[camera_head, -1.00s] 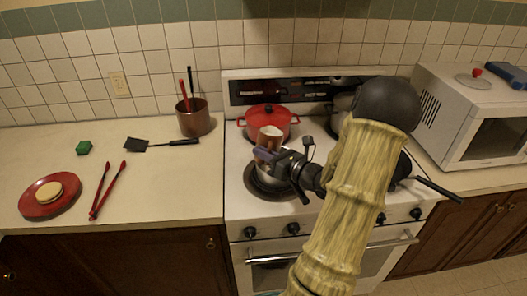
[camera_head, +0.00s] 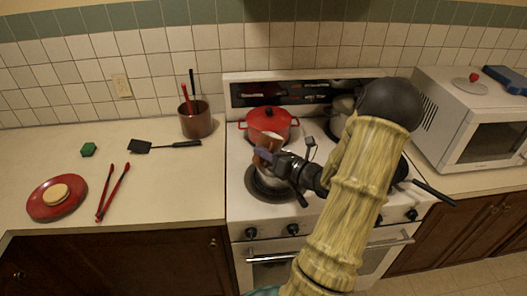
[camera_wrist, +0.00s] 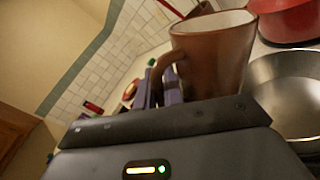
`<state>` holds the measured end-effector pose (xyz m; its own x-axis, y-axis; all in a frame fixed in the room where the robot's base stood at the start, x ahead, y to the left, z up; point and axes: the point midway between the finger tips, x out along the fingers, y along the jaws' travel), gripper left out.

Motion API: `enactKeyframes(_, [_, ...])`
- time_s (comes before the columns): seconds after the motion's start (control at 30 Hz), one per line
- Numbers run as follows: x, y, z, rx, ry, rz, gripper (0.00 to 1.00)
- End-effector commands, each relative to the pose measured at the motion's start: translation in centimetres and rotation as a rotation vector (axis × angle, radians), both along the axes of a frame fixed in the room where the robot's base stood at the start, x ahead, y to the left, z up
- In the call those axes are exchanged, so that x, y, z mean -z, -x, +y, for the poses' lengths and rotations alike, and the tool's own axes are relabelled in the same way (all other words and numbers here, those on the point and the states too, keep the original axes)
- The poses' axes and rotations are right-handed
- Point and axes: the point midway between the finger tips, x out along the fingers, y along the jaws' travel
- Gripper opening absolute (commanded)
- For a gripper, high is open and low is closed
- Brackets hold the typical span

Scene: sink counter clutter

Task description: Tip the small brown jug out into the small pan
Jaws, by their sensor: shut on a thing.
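The small brown jug (camera_wrist: 212,62) has a pale inside and a handle on its left in the wrist view. My gripper (camera_wrist: 163,88) is shut on the handle; the jug also shows in the head view (camera_head: 273,142), tilted above the front left burner. A steel pan (camera_wrist: 292,92) lies below and to the right of the jug in the wrist view. In the head view the pan (camera_head: 270,180) is partly hidden by my gripper (camera_head: 268,154). The jug's contents and any flow are not visible.
A red lidded pot (camera_head: 268,122) stands close behind the jug. A dark pan's handle (camera_head: 437,192) juts out at the stove's front right. A utensil crock (camera_head: 196,121), black spatula (camera_head: 165,146), red tongs (camera_head: 112,192) and red plate (camera_head: 58,207) are on the left counter.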

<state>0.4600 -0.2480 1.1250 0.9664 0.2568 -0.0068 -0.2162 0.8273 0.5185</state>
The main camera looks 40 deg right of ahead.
Motion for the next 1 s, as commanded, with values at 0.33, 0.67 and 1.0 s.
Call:
enactKeyframes(0.33, [-0.9,-0.1,-0.2,0.0,-0.095,0.025,0.0])
enactKeyframes(0.67, [-1.5,-0.1,-0.4,0.0,-0.195,0.054,0.0])
enactKeyframes(1.0, [-1.9,-0.3,-0.9,0.0,-0.32,0.089,0.0])
